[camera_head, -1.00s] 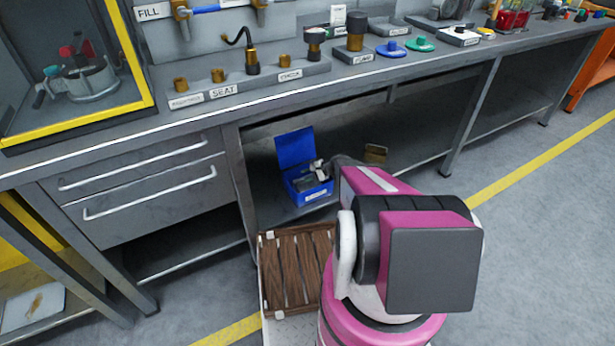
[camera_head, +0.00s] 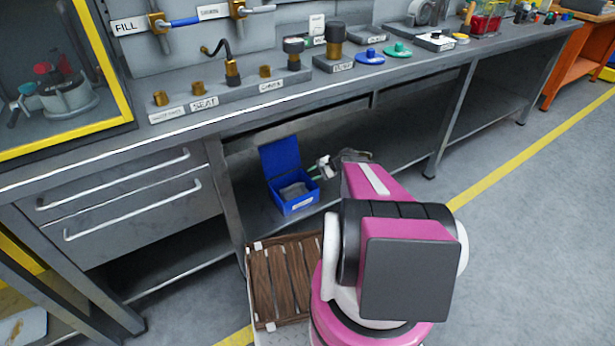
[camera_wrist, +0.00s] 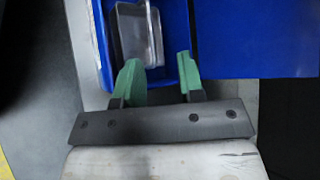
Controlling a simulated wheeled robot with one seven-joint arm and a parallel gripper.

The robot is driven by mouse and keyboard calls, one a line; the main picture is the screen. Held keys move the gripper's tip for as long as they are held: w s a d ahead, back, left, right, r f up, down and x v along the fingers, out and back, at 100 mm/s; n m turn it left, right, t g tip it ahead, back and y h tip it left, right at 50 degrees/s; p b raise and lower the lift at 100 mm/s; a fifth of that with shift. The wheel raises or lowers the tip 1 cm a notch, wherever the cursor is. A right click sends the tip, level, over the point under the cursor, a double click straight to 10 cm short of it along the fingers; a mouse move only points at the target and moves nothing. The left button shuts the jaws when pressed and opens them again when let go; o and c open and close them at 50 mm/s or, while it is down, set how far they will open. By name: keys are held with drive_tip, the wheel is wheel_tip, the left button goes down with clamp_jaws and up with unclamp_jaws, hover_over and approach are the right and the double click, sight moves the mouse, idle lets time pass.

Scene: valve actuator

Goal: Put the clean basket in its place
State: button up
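An open blue box (camera_head: 292,200) stands on the lower shelf under the bench, its lid (camera_head: 281,155) raised. A grey metal basket or tray (camera_wrist: 137,35) lies inside it; I cannot tell if it is clean. The basket also shows in the head view (camera_head: 293,190). My gripper (camera_wrist: 158,60) has green fingers spread apart with nothing between them. The fingertips are at the box's near wall, close to the basket and apart from it. In the head view my gripper (camera_head: 313,172) is at the right side of the box.
The workbench top (camera_head: 300,85) overhangs the shelf (camera_head: 335,190). A drawer unit (camera_head: 125,195) and a bench leg (camera_head: 226,195) stand left of the box. The bench carries brass fittings, labelled blocks and blue and green discs. Grey floor (camera_head: 520,220) is open at right.

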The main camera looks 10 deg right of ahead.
drive_tip(key=s+a+r+n+g+h, duration=0.1)
drive_tip(key=s+a+r+n+h, duration=0.3)
drive_tip(key=s+r, duration=0.4)
drive_tip(key=s+a+r+n+g+h, duration=0.2)
drive_tip(key=s+a+r+n+h, duration=0.3)
drive_tip(key=s, duration=0.5)
wheel_tip(320, 180, up, 4)
drive_tip(key=shift+f+n+h, duration=0.1)
drive_tip(key=shift+n+h, duration=0.8)
drive_tip(key=shift+h, duration=0.1)
drive_tip(key=shift+a, duration=0.1)
